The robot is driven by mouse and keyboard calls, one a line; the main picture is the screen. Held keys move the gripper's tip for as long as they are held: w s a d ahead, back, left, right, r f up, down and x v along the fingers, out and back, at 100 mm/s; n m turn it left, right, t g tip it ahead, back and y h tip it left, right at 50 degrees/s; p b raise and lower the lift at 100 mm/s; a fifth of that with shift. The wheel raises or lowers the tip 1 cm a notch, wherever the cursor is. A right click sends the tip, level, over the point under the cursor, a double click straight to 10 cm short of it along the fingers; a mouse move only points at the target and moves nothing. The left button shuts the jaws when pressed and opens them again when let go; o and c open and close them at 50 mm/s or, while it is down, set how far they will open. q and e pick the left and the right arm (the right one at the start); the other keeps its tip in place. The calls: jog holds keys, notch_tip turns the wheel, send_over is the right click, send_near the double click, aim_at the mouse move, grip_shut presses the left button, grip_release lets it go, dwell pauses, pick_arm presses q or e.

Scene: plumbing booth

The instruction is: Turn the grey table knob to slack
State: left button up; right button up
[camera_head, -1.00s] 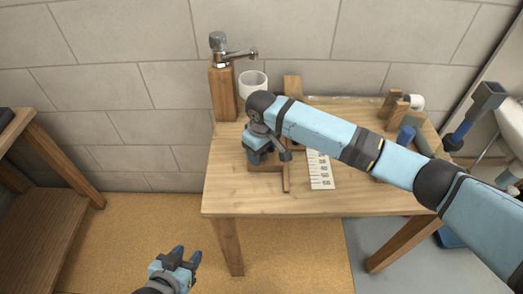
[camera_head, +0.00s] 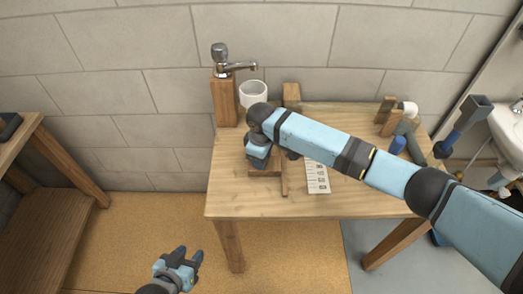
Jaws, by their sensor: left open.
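My right arm reaches across the wooden table (camera_head: 240,202) from the right. Its gripper (camera_head: 257,163) points down at a small wooden block (camera_head: 264,172) near the table's left side. The grey knob cannot be made out; the right hand covers that spot. A small dark grey piece shows just right of the hand, but I cannot tell whether it is the knob or part of the gripper. The right fingertips are hidden, so their hold is unclear. My left gripper (camera_head: 188,257) is open and empty, low over the floor in front of the table.
A chrome tap (camera_head: 222,60) on a wooden post and a white cup (camera_head: 253,95) stand at the table's back left. A printed card (camera_head: 317,178) lies right of the block. Pipe pieces and tools crowd the right end. A wooden bench (camera_head: 40,215) stands at far left.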

jog(key=n+p, duration=0.2)
jog(key=shift+r+n, duration=0.2)
jog(key=shift+n, duration=0.2)
jog(key=n+p, duration=0.1)
jog(key=n, duration=0.1)
jog(key=shift+n, duration=0.4)
jog(key=shift+f+n+p, duration=0.1)
jog(key=shift+n+p, duration=0.45)
jog(key=shift+n, duration=1.25)
jog(key=n+p, duration=0.1)
jog(key=n, duration=0.2)
jog(key=shift+n, duration=0.3)
pick_arm(q)
jog(key=shift+m+t, duration=0.3)
jog(key=shift+m, duration=0.1)
jog(key=r, duration=0.4)
jog(key=shift+s+a+r, duration=0.1)
jog(key=shift+s+a, duration=0.2)
jog(key=shift+a, duration=0.05)
jog(key=shift+r, duration=0.2)
pick_arm(e)
jog(key=shift+f+n, duration=0.1)
jog(key=shift+n, duration=0.3)
jog(key=o, duration=0.9)
